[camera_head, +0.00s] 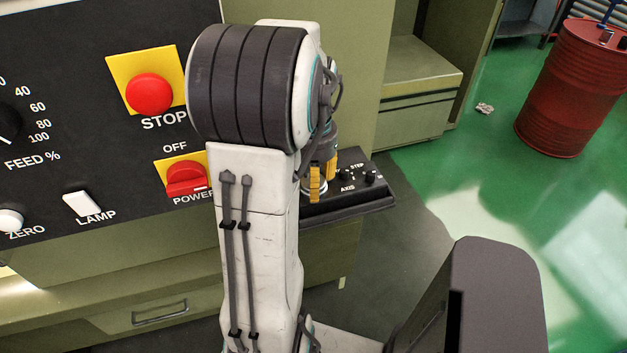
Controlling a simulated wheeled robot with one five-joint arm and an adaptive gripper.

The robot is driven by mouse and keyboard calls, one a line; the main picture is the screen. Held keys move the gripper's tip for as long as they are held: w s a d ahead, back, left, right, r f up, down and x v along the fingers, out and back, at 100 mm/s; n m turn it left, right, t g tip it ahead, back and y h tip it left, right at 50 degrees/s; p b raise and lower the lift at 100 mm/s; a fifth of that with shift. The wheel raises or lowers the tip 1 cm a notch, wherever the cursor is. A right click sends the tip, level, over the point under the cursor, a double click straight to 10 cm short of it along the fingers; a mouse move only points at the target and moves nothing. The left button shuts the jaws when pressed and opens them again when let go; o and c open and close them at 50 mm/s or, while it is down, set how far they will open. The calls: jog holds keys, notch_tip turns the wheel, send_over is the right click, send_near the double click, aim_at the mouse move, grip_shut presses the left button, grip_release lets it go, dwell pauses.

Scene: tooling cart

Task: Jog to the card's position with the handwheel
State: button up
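My gripper (321,178), with yellow fingers, is down at the left part of a black control box (350,203) right of the panel. My own white and dark arm hides most of the gripper. A small pale rounded edge shows beside the fingers; I cannot tell whether it is the handwheel or whether the fingers touch it. Whether the fingers are open or shut is not clear. Right of the fingers are small black knobs, the AXIS knob (346,175) and the STEP knob (371,177). No position card or position readout is visible.
The black panel at left carries a red STOP button (149,94), a red POWER switch (187,178) at OFF, a white LAMP switch (81,203), a ZERO button (10,220) and a FEED dial (7,123). A red drum (575,95) stands on open green floor at right.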

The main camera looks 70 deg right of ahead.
jog(key=shift+a+f, duration=0.1)
dwell(0.3)
jog(key=o, duration=1.2)
